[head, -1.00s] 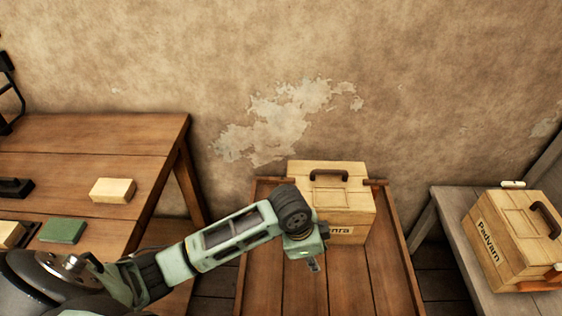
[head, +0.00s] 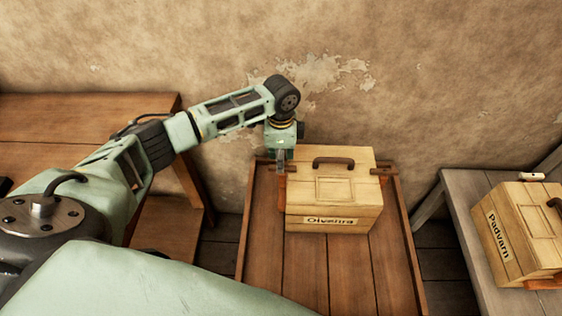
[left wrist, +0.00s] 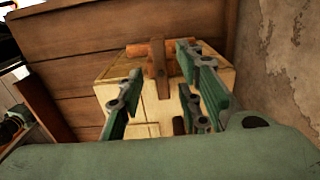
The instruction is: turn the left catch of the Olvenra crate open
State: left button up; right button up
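The Olvenra crate (head: 330,195), a pale wooden box with a dark handle on its lid and a name label in front, stands on a brown plank-topped table. Its left catch (head: 282,192) shows as an orange-brown piece at the crate's left side, partly hidden under my left gripper (head: 280,165). In the left wrist view the catch (left wrist: 158,72) is a brown bar by an orange-brown crosspiece on the crate's side. There my left gripper (left wrist: 160,72) is open, its green fingers on either side of the catch, apart from each other. I cannot tell whether they touch it. My right gripper is not in view.
The table (head: 262,245) has raised side edges and bare planks in front of the crate. The Padvarn crate (head: 520,235) stands on a grey bench (head: 465,205) at the right. A wooden bench (head: 80,108) is at the left. The wall is close behind.

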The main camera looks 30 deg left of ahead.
pick_arm(q)
jog(key=shift+f, duration=1.2)
grip_shut()
